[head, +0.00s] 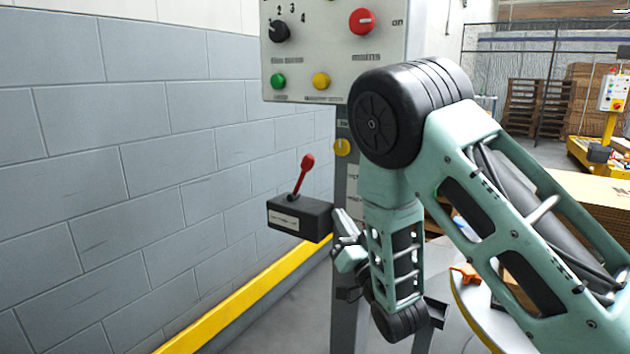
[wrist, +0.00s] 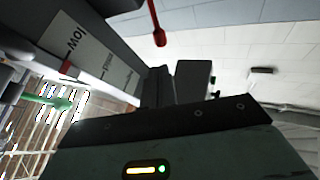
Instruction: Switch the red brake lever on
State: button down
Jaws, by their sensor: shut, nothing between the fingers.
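The red brake lever (head: 301,178) rises from a dark box (head: 315,221) with a pale label, fixed beside the grey post. It leans up and to the right in the head view. In the wrist view its red shaft and knob (wrist: 159,38) show at the top, apart from the gripper body. My gripper (head: 342,240) is just right of the box and below the lever's knob. It is shut and empty. My arm hides part of the post, and whether the gripper touches the box cannot be told.
A control panel (head: 335,45) with a black dial, a red mains knob, and green and yellow buttons hangs above the lever. A grey block wall (head: 120,150) and a yellow floor rail (head: 240,300) lie to the left. Cardboard stacks (head: 600,190) stand behind my arm.

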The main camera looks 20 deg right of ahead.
jog(key=shift+w+r, duration=0.1)
send_near(310, 167)
jog(key=x, duration=0.7)
dwell(0.6)
